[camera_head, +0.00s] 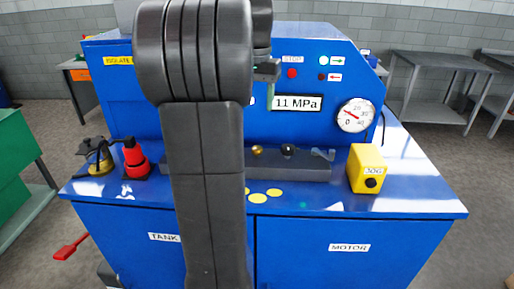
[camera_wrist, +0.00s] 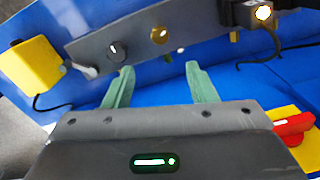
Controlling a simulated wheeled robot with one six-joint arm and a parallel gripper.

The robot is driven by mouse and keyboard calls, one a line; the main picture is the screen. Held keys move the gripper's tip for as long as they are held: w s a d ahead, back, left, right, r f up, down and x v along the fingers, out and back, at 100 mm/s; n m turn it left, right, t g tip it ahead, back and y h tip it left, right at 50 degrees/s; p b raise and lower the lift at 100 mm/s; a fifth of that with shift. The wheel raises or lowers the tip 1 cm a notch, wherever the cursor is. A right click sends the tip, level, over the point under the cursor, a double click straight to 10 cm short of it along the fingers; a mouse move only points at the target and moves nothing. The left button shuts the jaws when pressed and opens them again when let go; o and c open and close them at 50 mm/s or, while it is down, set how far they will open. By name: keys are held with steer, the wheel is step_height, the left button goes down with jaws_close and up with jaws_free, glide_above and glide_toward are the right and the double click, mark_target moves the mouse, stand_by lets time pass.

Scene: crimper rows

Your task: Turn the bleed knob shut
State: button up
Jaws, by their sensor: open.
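A grey block on the blue bench carries a brass knob (camera_head: 257,150), a black knob (camera_head: 289,150) and a grey lever (camera_head: 322,154). No label tells which is the bleed knob. In the wrist view the brass knob (camera_wrist: 159,34), the black knob (camera_wrist: 117,49) and the lever (camera_wrist: 80,68) line the block. My gripper (camera_wrist: 158,70) is open and empty, its green fingers wide apart. The fingers point towards the block, with the brass knob beyond the gap between them. They appear clear of both knobs. My arm hides most of my gripper and the block's left part in the head view.
A yellow box (camera_head: 367,170) stands right of the block. A red part (camera_head: 135,158) and a black-and-yellow fitting (camera_head: 98,156) stand at the bench's left. A dial gauge (camera_head: 355,115) and an "11 MPa" plate (camera_head: 297,103) are on the upright panel. The bench front is mostly clear.

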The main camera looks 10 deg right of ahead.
mark_target(257, 148)
steer(key=b, duration=0.3)
steer(key=shift+f, duration=0.35)
step_height(257, 148, down, 13)
steer(key=shift+f, duration=0.15)
steer(key=shift+c, duration=0.2)
steer(key=c, duration=0.9)
